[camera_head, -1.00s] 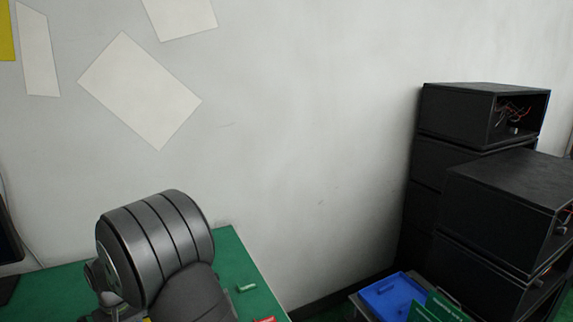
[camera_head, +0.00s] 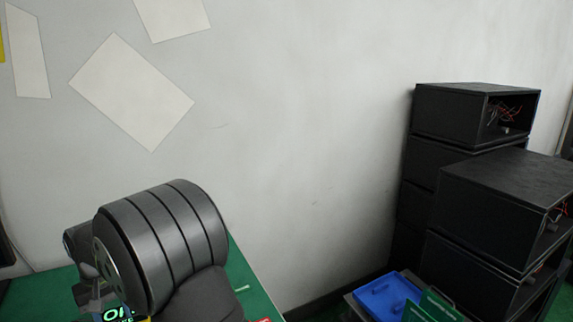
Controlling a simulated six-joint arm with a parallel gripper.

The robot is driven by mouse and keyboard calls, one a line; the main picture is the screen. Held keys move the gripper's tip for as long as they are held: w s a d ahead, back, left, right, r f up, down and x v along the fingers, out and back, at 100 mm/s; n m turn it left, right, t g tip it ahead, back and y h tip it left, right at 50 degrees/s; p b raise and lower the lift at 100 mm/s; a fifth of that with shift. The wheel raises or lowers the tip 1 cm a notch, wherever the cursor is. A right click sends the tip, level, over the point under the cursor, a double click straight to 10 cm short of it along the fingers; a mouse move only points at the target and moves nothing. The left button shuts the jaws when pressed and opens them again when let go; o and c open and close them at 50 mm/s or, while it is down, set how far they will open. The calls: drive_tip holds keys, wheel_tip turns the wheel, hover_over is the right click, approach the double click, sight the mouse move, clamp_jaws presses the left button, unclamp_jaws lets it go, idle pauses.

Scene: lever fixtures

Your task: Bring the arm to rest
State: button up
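My arm stands at the lower left, in front of the green table (camera_head: 258,292). Its large dark grey ribbed joint hides part of the table. More of my arm's links show at the joint's left and below it. I cannot make out the gripper's fingers. No lever fixture can be made out.
Black open-fronted boxes (camera_head: 478,115) are stacked at the right. A blue tray (camera_head: 385,297) and green panels (camera_head: 440,308) sit low in front of them. A small pale green piece (camera_head: 242,288) lies on the table. White sheets (camera_head: 130,92) hang on the wall.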

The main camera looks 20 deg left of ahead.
wheel_tip(320, 180, up, 9)
wheel_tip(320, 180, down, 18)
drive_tip(key=shift+r, duration=0.1)
drive_tip(key=shift+f, duration=0.2)
drive_tip(key=m, duration=0.8)
drive_tip(key=shift+m, duration=0.4)
wheel_tip(320, 180, up, 8)
drive_tip(key=shift+f, duration=0.2)
drive_tip(key=shift+f, duration=0.1)
